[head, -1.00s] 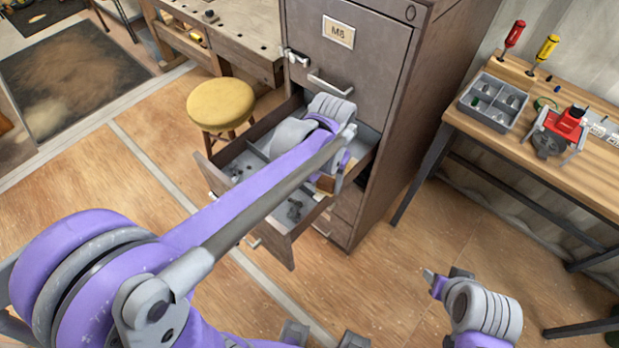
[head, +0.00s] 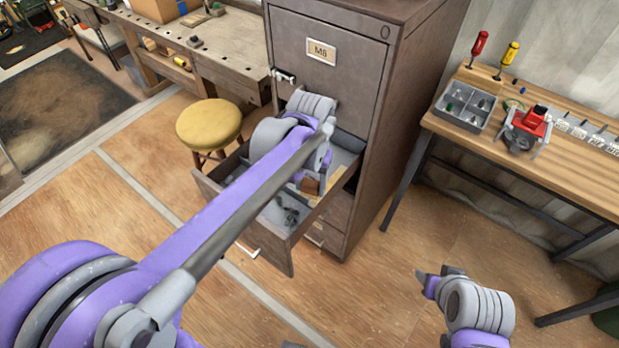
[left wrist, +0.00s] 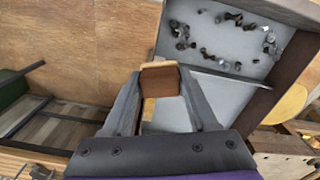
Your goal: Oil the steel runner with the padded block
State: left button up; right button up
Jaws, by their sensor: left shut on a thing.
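My left gripper (left wrist: 165,98) is shut on the padded block (left wrist: 160,82), a brown block with a pale, cream-coloured strip along its far edge. In the head view the block (head: 310,186) shows as a small brown patch below my left wrist, over the right side of the open drawer (head: 238,218). I cannot tell whether the block touches anything. The steel runner cannot be made out clearly; my left arm hides part of the drawer. My right gripper (head: 440,273) is low at the right, over the floor and apart from the cabinet; its jaw state is unclear.
The drawer belongs to a brown cabinet (head: 335,75) labelled M8. Its pale tray holds several dark small parts (left wrist: 232,18). A yellow stool (head: 209,124) and a wooden workbench (head: 215,50) stand left. A table (head: 560,150) at right carries a grey parts tray (head: 467,105).

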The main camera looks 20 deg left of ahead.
pick_arm(q)
jog(key=shift+w+r+p, duration=0.1)
jog(key=shift+r+p, duration=0.25)
jog(key=shift+r, duration=0.7)
pick_arm(e)
jog(key=shift+r, duration=0.7)
